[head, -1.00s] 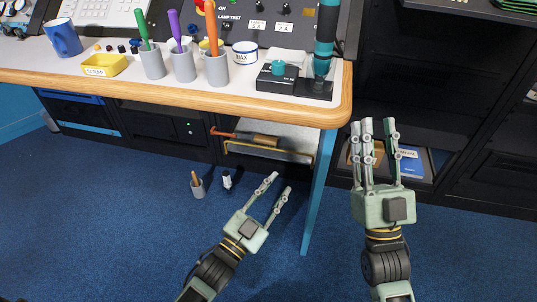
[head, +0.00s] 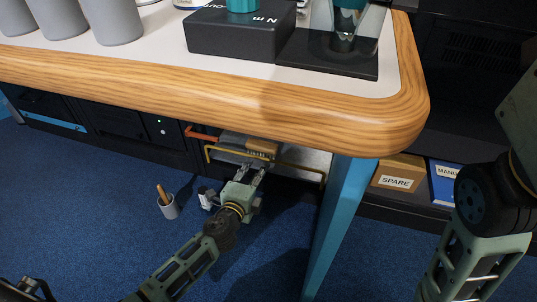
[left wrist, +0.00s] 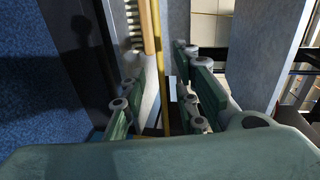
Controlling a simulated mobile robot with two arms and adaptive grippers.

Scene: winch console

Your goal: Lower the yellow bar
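The yellow bar (head: 290,165) runs across the front of the shelf space under the desk, bent down at both ends. My left gripper (head: 252,167) reaches in under the desk edge, its fingertips at the bar. In the left wrist view the yellow bar (left wrist: 159,60) passes between the spread fingers of my left gripper (left wrist: 160,100). The fingers stand apart on both sides of it, with gaps. Whether any finger touches it I cannot tell. My right arm is at the right edge of the head view; its fingers are out of the picture.
The desk (head: 215,92) overhangs my left gripper. A blue desk leg (head: 338,220) stands to its right. A grey cup (head: 169,207) with a brown-handled thing stands on the floor to its left. A SPARE box (head: 398,173) sits on the right shelf. An orange handle (head: 201,133) is near the bar's left end.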

